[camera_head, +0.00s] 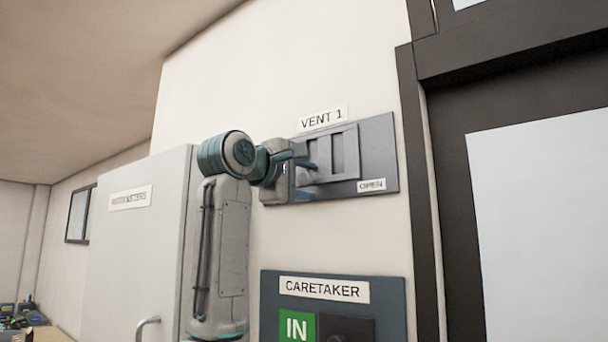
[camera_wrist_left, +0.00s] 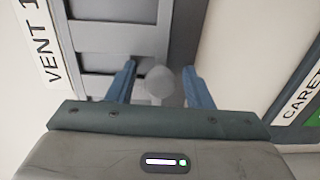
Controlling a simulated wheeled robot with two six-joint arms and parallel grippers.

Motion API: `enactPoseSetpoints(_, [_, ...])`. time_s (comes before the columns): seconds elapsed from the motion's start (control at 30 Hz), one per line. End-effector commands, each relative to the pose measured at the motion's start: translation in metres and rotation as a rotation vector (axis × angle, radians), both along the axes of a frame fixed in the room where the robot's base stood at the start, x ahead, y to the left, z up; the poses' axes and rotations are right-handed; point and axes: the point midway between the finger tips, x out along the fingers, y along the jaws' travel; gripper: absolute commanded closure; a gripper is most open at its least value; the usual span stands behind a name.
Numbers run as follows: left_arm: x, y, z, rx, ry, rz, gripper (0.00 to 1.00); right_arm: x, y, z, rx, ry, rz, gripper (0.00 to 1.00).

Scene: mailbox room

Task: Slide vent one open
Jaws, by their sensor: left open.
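Vent one is a dark grey wall plate (camera_head: 384,145) under a "VENT 1" label (camera_head: 323,117), with an "OPEN" label (camera_head: 372,185) at its lower right. A lighter grey slotted slide panel (camera_head: 351,155) sits on the plate; it also shows in the left wrist view (camera_wrist_left: 118,62). My left gripper (camera_head: 304,160) is at the left end of the panel, in front of the plate. In the left wrist view its two blue fingers (camera_wrist_left: 160,84) are apart, with a round grey knob (camera_wrist_left: 160,80) between them. I cannot tell whether they touch it. My right gripper is not in view.
A "CARETAKER" board (camera_head: 325,290) with a green "IN" tile (camera_head: 297,326) is below the vent. A pale cabinet (camera_head: 130,240) stands to the left. A dark door frame (camera_head: 420,200) is close on the right. The wall above the vent is clear.

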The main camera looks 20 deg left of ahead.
Motion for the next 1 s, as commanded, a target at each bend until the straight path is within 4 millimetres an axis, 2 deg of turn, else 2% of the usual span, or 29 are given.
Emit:
enactPoseSetpoints(0.17, [0.0, 0.0, -0.001, 0.0, 0.0, 0.0, 0.56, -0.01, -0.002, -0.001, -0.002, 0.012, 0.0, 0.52])
enactPoseSetpoints(0.3, [0.0, 0.0, -0.001, 0.0, 0.001, 0.0, 0.83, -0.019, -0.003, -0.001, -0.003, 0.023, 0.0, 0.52])
enactPoseSetpoints(0.4, [0.0, 0.0, -0.001, 0.0, 0.001, 0.0, 1.0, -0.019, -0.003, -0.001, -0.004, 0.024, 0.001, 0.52])
enactPoseSetpoints(0.57, [-0.001, -0.003, -0.001, 0.0, 0.001, -0.001, 1.0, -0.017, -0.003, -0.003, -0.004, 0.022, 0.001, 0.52])
enactPoseSetpoints(0.8, [-0.012, -0.031, -0.003, 0.0, 0.001, -0.002, 1.0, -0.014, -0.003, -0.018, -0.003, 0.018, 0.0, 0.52])
enactPoseSetpoints(1.0, [-0.012, -0.033, -0.001, 0.0, 0.004, -0.003, 1.0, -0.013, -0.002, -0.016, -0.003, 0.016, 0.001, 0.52])
